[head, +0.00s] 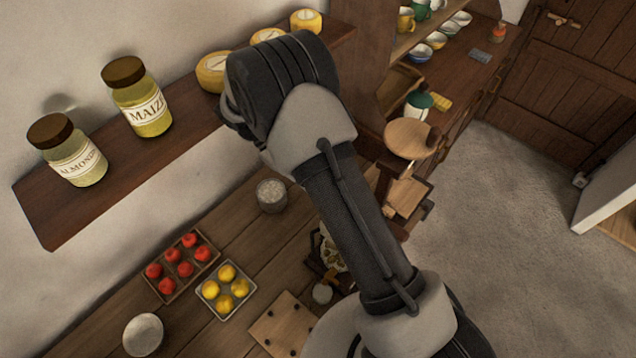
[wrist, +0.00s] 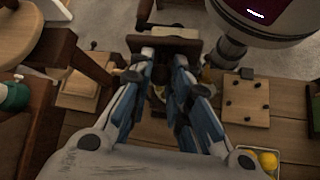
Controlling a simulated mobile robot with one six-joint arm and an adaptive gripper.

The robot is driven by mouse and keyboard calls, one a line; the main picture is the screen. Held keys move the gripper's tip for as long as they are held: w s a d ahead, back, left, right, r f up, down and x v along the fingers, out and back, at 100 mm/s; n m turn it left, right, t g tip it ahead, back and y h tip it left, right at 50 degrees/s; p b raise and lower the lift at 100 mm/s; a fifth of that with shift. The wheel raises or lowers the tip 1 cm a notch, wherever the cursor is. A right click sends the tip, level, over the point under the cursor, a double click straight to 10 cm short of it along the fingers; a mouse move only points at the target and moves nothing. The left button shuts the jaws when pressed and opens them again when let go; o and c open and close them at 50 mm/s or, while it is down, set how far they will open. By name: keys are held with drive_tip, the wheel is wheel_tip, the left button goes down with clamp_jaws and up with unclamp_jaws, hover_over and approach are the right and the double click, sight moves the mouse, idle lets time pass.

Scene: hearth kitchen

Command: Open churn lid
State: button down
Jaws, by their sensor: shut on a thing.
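My gripper (wrist: 162,66) is in the middle of the wrist view, its fingers drawn close together on a dark wooden panel (wrist: 165,46), which looks like the churn lid. The fingers cover much of the grip, and how far the lid is raised cannot be told. The churn's body lies below and between the fingers, mostly hidden; only small pale and dark bits show there. In the head view my arm blocks my gripper. Part of a dark wooden thing with a pale patterned piece (head: 331,252), possibly the churn, shows beside the arm.
A pegged board (head: 282,325), a crate of yellow fruit (head: 246,292), a crate of red fruit (head: 160,288) and a pale pot (head: 271,195) stand on the wooden counter. A wall shelf (head: 98,205) holds jars. A round wooden top (head: 408,139) is beyond my arm.

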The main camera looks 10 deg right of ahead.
drive_tip(key=shift+s+a+f, duration=0.1)
drive_tip(key=shift+a+f, duration=0.05)
drive_tip(key=shift+f, duration=0.4)
drive_tip(key=c, duration=1.9)
unclamp_jaws()
drive_tip(key=shift+o, duration=1.2)
drive_tip(key=shift+w, duration=0.2)
drive_tip(key=shift+o, duration=1)
drive_tip(key=shift+s+r, duration=0.1)
drive_tip(key=shift+r, duration=0.1)
drive_tip(key=v, duration=1.2)
